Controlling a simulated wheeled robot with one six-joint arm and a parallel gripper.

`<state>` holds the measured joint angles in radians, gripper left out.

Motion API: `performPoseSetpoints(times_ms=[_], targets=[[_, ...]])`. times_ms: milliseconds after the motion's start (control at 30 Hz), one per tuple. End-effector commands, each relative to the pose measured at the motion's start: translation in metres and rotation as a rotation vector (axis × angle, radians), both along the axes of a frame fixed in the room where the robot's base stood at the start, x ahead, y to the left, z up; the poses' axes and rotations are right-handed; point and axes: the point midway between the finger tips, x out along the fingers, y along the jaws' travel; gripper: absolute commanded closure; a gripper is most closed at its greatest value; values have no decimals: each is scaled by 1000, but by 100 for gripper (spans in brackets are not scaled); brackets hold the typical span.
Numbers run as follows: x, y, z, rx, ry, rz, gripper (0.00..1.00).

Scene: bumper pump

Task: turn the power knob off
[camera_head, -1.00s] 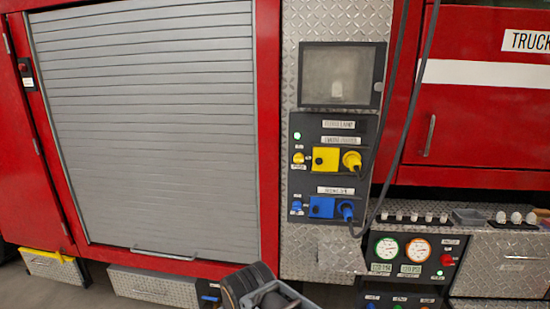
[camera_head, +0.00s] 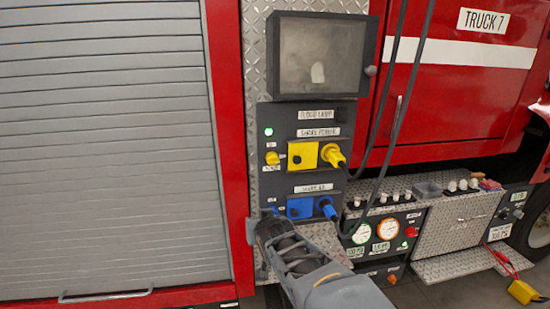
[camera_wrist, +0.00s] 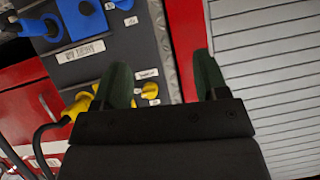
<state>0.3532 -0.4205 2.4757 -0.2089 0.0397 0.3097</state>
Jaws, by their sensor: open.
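The yellow power knob (camera_head: 271,158) sits at the left of the dark panel, beside the yellow shore power cover, with small white labels above and below it. Its pointing direction is too small to tell. In the wrist view the yellow knob (camera_wrist: 149,90) shows beyond and between my two dark green fingers, nearer the left finger, and nothing shows touching it. My gripper (camera_head: 262,219) is open and empty, low in front of the panel's left edge, below the yellow knob. In the head view it partly hides the blue knob. In the wrist view my gripper (camera_wrist: 160,70) is spread wide.
A green light (camera_head: 268,132) glows above the yellow knob. A yellow plug (camera_head: 333,155) and a blue plug (camera_head: 327,208) have dark cables hanging at the right. A blue cover (camera_head: 300,207) lies below. A grey roller shutter (camera_head: 110,150) fills the left.

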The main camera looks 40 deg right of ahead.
Motion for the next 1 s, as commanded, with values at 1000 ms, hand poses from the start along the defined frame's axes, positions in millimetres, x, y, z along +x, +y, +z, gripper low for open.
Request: performPoseSetpoints(times_ms=[1000], targets=[[93,-117,87,-41,-544,-70,33]])
